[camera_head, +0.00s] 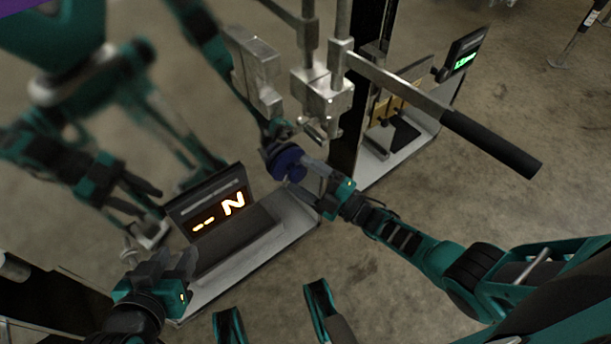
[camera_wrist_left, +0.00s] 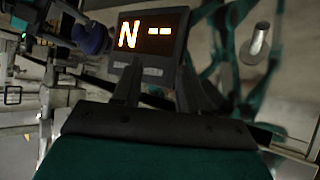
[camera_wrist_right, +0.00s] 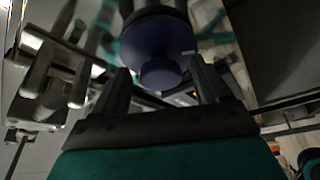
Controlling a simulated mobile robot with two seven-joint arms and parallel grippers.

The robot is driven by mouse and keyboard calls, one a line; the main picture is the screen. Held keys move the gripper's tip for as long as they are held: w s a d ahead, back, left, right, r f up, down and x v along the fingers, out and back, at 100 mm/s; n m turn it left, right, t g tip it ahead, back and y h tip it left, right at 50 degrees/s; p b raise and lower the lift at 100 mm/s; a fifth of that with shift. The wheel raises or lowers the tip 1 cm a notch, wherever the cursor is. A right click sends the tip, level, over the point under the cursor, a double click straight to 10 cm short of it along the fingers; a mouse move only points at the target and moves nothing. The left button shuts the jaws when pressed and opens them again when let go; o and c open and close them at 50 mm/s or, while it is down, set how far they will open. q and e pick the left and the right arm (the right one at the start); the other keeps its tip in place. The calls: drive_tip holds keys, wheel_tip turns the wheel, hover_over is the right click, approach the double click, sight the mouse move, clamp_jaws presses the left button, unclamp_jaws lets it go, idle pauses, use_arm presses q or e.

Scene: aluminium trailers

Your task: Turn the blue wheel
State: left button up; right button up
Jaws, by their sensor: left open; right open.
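The blue wheel (camera_head: 287,163) sits on the near side of a metal test stand, in the middle of the head view. My right gripper (camera_head: 312,177) comes in from the right, its fingertips close to the wheel. In the right wrist view the wheel (camera_wrist_right: 158,45) and its round blue knob lie ahead, with the open fingers (camera_wrist_right: 162,82) on either side of the knob; contact cannot be told. My left gripper (camera_head: 168,262) is open and empty, low on the left near the display. The left wrist view shows the wheel (camera_wrist_left: 92,38) at upper left, apart from that gripper.
A tilted display (camera_head: 212,208) with orange characters stands on the stand's metal base (camera_head: 262,255). A lever with a black handle (camera_head: 490,142) juts out above my right arm. A second stand has a green display (camera_head: 465,62).

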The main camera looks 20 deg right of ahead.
drive_tip(key=v, duration=1.3)
drive_tip(key=shift+a, duration=0.1)
